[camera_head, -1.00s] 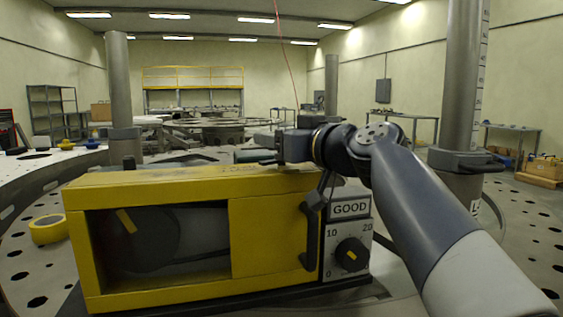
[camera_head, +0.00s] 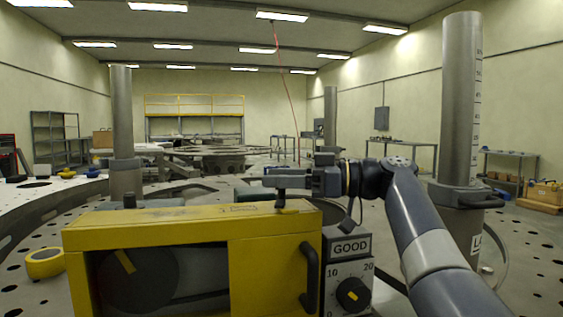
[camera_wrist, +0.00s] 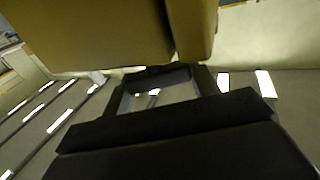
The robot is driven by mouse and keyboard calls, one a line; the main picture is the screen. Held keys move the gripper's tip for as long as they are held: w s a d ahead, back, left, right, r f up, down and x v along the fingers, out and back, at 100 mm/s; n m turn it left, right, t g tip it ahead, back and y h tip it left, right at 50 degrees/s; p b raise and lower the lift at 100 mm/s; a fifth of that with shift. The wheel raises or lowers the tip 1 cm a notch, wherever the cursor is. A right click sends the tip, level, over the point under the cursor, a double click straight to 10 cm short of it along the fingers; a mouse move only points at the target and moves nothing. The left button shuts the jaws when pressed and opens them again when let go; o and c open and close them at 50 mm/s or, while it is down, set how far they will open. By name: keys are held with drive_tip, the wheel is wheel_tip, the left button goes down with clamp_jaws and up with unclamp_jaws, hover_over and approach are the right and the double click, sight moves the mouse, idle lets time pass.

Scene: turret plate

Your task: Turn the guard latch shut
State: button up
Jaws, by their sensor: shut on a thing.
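The yellow guard (camera_head: 275,255) stands in front of me in the head view, with a window on its left and a black handle (camera_head: 309,277) at its right end. My gripper (camera_head: 280,183) is at the guard's top right edge, with its jaws shut on a small dark piece, which I take for the guard latch (camera_head: 281,203). Its jaws hide most of the latch, so its turned angle cannot be told. The wrist view shows the guard's yellow surface (camera_wrist: 90,30) close above the dark fingers (camera_wrist: 160,105); the latch is not clear there.
A GOOD sign (camera_head: 350,247) and a black dial (camera_head: 351,293) sit right of the guard. A yellow tape roll (camera_head: 44,263) lies on the perforated plate at left. Grey columns (camera_head: 122,130) stand behind; the right one (camera_head: 459,110) is near my arm.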

drive_tip(key=n+g+p, duration=0.2)
drive_tip(key=g, duration=0.1)
drive_tip(key=n+g+p, duration=0.1)
drive_tip(key=p, duration=0.1)
drive_tip(key=shift+r+g, duration=0.25)
drive_tip(key=shift+g, duration=0.05)
drive_tip(key=shift+f+n+g+h+p, duration=0.25)
drive_tip(key=shift+n+g+p, duration=0.45)
drive_tip(key=shift+g+p, duration=0.4)
drive_tip(key=o, duration=1)
drive_tip(key=shift+d, duration=0.15)
